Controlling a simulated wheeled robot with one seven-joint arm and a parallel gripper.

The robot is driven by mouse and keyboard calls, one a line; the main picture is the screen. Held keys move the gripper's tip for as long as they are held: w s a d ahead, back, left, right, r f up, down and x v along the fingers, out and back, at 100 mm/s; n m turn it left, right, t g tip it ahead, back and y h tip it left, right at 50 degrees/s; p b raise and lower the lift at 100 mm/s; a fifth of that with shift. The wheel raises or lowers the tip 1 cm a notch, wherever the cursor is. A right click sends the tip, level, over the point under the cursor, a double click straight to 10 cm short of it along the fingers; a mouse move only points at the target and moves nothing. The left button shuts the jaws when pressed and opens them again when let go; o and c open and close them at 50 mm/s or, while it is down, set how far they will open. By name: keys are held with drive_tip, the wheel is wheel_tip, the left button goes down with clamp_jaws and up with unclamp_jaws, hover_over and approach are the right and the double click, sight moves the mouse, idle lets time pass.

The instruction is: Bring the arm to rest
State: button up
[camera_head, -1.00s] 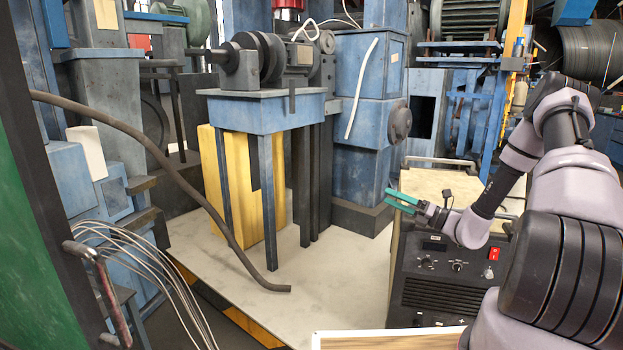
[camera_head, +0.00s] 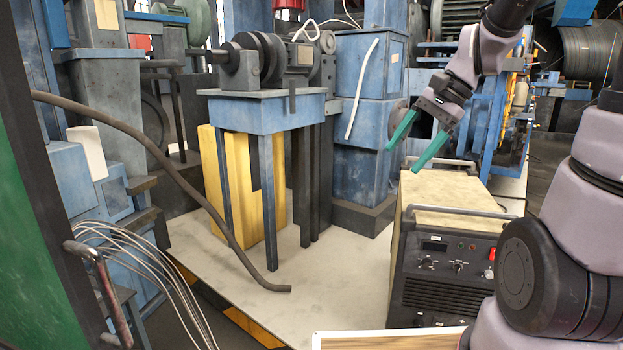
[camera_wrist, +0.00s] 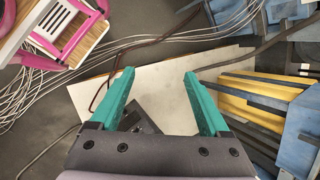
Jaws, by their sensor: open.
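My gripper (camera_head: 416,150) is in the head view at the upper right, pointing down and to the left above the control box (camera_head: 440,275). Its two green fingers are spread apart with nothing between them. In the wrist view the gripper (camera_wrist: 157,95) is also open and empty, with a pale floor plate (camera_wrist: 155,85) below. My arm rises at the right side of the head view, and its upper part runs out of the top of the picture.
A blue machine table (camera_head: 265,112) stands left of the gripper, beside a blue cabinet (camera_head: 365,100). A dark hose (camera_head: 190,190) curves down to the floor plate. Loose cables (camera_head: 150,265) hang at lower left. The wrist view shows a pink-framed object (camera_wrist: 70,30) at upper left.

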drive_tip(key=s+d+r+n+t+h, duration=0.3)
drive_tip(key=s+d+r+n+t, duration=0.2)
drive_tip(key=s+r, duration=0.3)
drive_tip(key=shift+r+n+t+h, duration=0.15)
drive_tip(key=shift+n+t+h, duration=0.25)
drive_tip(key=shift+n+t, duration=0.15)
idle(0.5)
